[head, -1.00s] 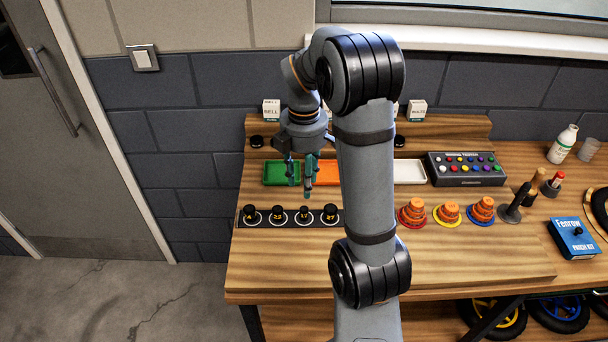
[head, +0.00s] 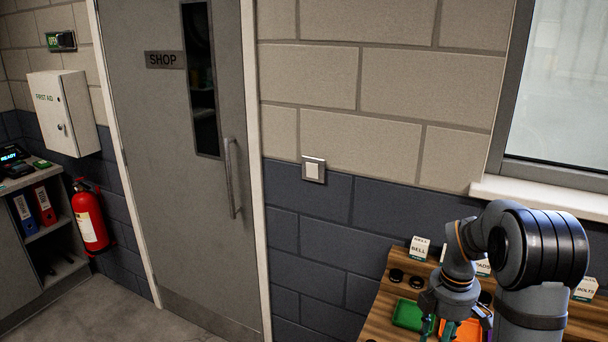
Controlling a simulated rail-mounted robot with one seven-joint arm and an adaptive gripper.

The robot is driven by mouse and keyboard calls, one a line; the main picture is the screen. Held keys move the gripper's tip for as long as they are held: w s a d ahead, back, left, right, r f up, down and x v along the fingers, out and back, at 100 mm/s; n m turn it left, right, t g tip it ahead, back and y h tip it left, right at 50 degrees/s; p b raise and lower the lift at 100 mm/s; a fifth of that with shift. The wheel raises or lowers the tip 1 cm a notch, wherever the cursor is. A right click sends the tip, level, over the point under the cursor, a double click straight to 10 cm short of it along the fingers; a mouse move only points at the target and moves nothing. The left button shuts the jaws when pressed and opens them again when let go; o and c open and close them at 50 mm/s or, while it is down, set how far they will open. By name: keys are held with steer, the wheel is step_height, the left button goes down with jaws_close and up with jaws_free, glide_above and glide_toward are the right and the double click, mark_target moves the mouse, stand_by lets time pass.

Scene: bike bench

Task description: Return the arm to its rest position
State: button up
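My arm (head: 540,255) is at the lower right of the head view, bent over the wooden bench (head: 385,310). My gripper (head: 438,327) hangs down at the bottom edge, in front of the green tray (head: 408,313) and the orange tray (head: 466,331). Its two teal fingers stand apart and I see nothing between them. The fingertips are at or just past the picture's edge. The lower part of my arm is out of view.
A raised back ledge with small label cards, one reading BELL (head: 419,249), runs behind the trays. A window sill (head: 545,197) is above. The shop door (head: 185,190), a fire extinguisher (head: 90,218) and a first aid box (head: 63,112) are to the left.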

step_height(320, 180, down, 9)
steer(key=shift+r, duration=0.2)
step_height(320, 180, up, 2)
steer(key=shift+r, duration=0.7)
